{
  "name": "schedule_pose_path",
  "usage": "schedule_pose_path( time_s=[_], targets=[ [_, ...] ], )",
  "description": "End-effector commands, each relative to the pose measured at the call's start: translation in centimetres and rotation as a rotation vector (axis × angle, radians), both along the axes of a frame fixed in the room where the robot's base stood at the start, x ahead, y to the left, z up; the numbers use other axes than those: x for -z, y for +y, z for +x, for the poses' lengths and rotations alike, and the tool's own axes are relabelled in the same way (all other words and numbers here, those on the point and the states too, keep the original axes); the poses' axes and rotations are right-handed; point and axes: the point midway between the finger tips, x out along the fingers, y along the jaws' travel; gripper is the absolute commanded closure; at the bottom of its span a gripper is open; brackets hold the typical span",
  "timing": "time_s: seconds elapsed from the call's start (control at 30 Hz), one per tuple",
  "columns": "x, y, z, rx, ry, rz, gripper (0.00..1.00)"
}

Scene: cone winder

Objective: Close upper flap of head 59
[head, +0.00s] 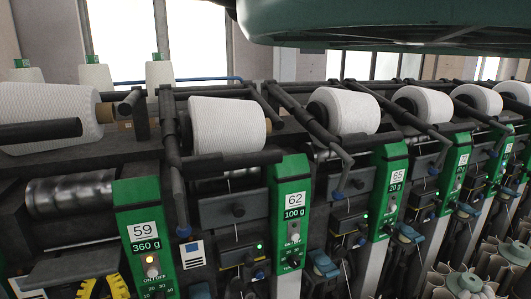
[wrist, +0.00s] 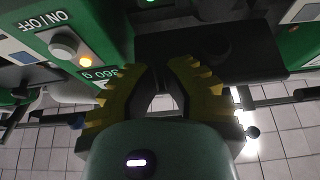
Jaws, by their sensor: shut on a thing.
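Head 59 is at the left of the head view, with a green panel (head: 145,240) marked 59 and 360 g and a lit button. The upper flap (head: 72,267) of head 59 is a dark plate left of this panel, sticking out below the metal drum. It is also the dark plate in the wrist view (wrist: 215,50), where the scene is upside down. My gripper (wrist: 158,78) has yellow toothed fingers shut on the flap's edge. In the head view only part of one yellow finger (head: 95,288) shows at the bottom edge, below the flap.
A white yarn cone (head: 48,115) sits above head 59 on a dark holder arm. Head 62's green panel (head: 291,215) and several further heads run off to the right. A lit orange button (wrist: 86,61) is close to my left finger in the wrist view.

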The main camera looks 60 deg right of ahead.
Motion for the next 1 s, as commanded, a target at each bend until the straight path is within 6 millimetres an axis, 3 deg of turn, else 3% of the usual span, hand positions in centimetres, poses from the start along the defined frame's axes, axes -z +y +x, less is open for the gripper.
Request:
schedule_pose_path(
  time_s=[0.43, 0.77, 1.0],
  targets=[
    [-0.1, 0.0, 0.0, 0.0, -0.002, -0.001, 1.0],
    [-2.1, -0.1, 0.3, -0.002, -0.004, -0.003, 1.0],
    [-2.1, -0.2, 0.3, -0.001, -0.002, -0.001, 1.0]
  ],
)
